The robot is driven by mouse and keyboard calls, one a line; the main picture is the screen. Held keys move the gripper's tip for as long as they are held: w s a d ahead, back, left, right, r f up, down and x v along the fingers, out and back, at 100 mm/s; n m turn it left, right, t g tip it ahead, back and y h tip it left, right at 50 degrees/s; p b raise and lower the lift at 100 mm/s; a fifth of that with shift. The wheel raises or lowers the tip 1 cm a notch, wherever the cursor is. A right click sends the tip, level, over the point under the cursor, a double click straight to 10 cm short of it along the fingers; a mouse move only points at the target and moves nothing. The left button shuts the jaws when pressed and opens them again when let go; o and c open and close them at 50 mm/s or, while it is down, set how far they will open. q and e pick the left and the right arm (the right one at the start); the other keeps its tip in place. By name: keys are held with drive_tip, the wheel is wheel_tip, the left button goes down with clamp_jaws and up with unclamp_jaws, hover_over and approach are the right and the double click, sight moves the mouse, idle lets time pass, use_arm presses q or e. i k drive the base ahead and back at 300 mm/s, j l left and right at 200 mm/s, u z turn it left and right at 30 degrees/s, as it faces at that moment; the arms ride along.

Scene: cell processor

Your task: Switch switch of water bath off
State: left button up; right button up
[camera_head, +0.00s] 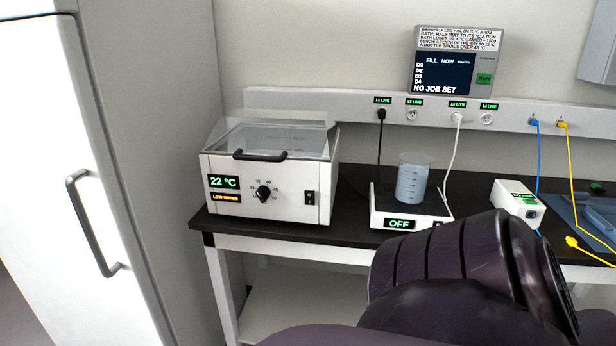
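The water bath (240,196) is a white box with a clear lid and a dark handle, standing on the left end of the dark bench. Its front display reads 22 °C, with an amber line below that seems to say low water. A dial sits mid-front. The small black rocker switch (310,198) is at the front's right side; its position is too small to tell. One of my dark arm links fills the lower right. Neither gripper is in view, and nothing touches the bath.
A hotplate (379,219) reading OFF holds a beaker (412,182) right of the bath. A white box (517,204), blue and yellow cables and a blue mat lie further right. A tall white cabinet (60,140) stands left. A wall panel (444,72) reads NO JOB SET above the socket rail (330,103).

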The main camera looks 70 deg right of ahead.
sight(309, 195)
drive_tip(key=z, duration=2)
